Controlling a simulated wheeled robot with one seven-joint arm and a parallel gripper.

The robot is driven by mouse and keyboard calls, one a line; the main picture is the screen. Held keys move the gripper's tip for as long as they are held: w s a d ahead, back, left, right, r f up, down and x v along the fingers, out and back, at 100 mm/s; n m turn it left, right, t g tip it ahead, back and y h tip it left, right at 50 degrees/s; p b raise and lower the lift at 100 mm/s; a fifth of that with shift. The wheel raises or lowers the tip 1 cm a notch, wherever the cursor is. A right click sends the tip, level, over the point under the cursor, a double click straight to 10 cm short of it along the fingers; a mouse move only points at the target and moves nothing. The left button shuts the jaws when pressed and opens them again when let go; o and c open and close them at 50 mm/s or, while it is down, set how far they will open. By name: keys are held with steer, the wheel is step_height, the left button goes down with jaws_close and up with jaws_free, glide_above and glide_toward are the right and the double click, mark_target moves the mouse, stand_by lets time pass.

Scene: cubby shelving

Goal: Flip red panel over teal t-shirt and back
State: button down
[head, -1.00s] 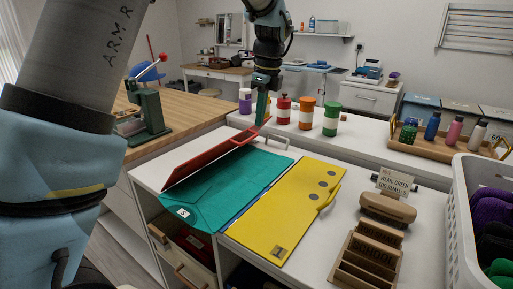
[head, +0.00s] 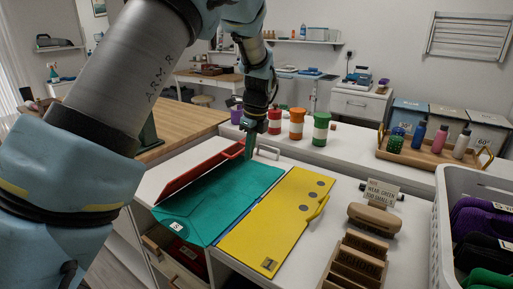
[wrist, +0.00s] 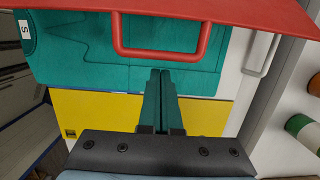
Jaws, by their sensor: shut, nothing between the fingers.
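The red panel (head: 190,180) stands tilted up along the left side of the folding board, its handle (head: 235,150) at the far end of its raised edge. In the wrist view the red handle (wrist: 160,52) loops just beyond my fingertips. The teal t-shirt (head: 222,200) lies flat between the red panel and the yellow panel (head: 278,220), with a white S tag at its near left corner. My gripper (head: 249,155) points down on the t-shirt side of the red panel, close to the handle; its fingers (wrist: 160,72) are shut and empty. Contact with the panel is unclear.
Red, orange and green-banded jars (head: 297,124) stand on the counter behind. A wooden organiser (head: 357,262) and a brush (head: 375,217) lie to the right, beside a white basket (head: 452,215). A small sign (head: 380,193) stands near them.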

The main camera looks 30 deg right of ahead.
steer(key=shift+w+a+r, duration=0.2)
steer(key=shift+w, duration=0.15)
